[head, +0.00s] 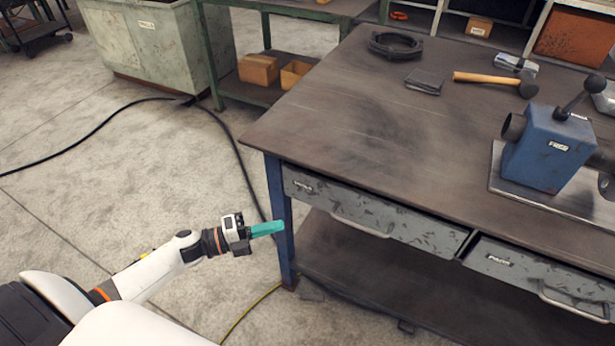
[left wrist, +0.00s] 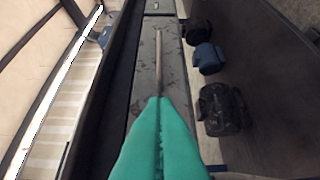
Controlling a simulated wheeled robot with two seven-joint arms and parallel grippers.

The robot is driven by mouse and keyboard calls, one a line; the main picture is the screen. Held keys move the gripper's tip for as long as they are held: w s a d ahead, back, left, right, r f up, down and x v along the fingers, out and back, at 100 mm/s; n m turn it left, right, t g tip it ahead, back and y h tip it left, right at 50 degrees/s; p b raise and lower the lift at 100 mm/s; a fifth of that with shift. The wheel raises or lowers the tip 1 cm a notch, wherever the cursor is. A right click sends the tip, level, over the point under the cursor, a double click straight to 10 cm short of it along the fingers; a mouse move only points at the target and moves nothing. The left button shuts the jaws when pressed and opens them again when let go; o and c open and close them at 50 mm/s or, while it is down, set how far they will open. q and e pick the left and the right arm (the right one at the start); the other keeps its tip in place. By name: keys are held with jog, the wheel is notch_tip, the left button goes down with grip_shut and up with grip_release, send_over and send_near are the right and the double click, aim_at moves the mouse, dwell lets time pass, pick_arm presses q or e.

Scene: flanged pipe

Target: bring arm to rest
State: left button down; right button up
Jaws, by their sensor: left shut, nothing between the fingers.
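My left gripper (head: 281,228) comes in from the left on a white arm. Its teal fingers are closed together with nothing between them, beside the workbench's blue front-left leg, below the tabletop's edge. The left wrist view shows the same closed teal fingers (left wrist: 157,105) pointing along a grey drawer front. My right gripper is not in the head view. A dark ring-shaped flange (head: 377,50) lies on the workbench's far left. A blue block (head: 545,150) holding a dark pipe stub stands on a metal plate at the right.
The workbench top (head: 350,130) is bare at its left and middle. A hammer (head: 490,79) and a dark flat block (head: 424,82) lie towards the back. Grey drawers (head: 420,232) with handles run along the front. A black cable crosses the open floor at left.

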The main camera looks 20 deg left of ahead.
pick_arm(q)
jog(key=s+a+f+n+t+y+p, duration=0.1)
jog(key=s+a+f+n+y+p, duration=0.15)
jog(key=f+n+y, duration=0.45)
jog(key=s+a+f+n+y+p, duration=0.1)
jog(key=a+f+n+y, duration=0.15)
jog(key=f+n, duration=0.45)
jog(key=s+f+n+g+y+p, duration=0.1)
jog(key=s+f+n+g+y, duration=0.25)
jog(key=s+f, duration=0.6)
jog(key=s+d+f+n+g, duration=0.2)
jog(key=s+d+f+g, duration=0.1)
jog(key=s, duration=0.4)
jog(key=s+d+f+n+g+p, duration=0.1)
jog(key=s+d+f+n+g, duration=0.1)
jog(key=s+f, duration=0.3)
jog(key=s+d+f+n+g+p, duration=0.1)
jog(key=s+d+f+n+g, duration=0.2)
jog(key=s, duration=0.8)
jog(key=shift+d+f+g, duration=0.35)
jog(key=shift+d+f, duration=0.25)
jog(key=shift+f, duration=0.3)
jog(key=shift+s+n, duration=0.1)
jog(key=shift+n, duration=0.15)
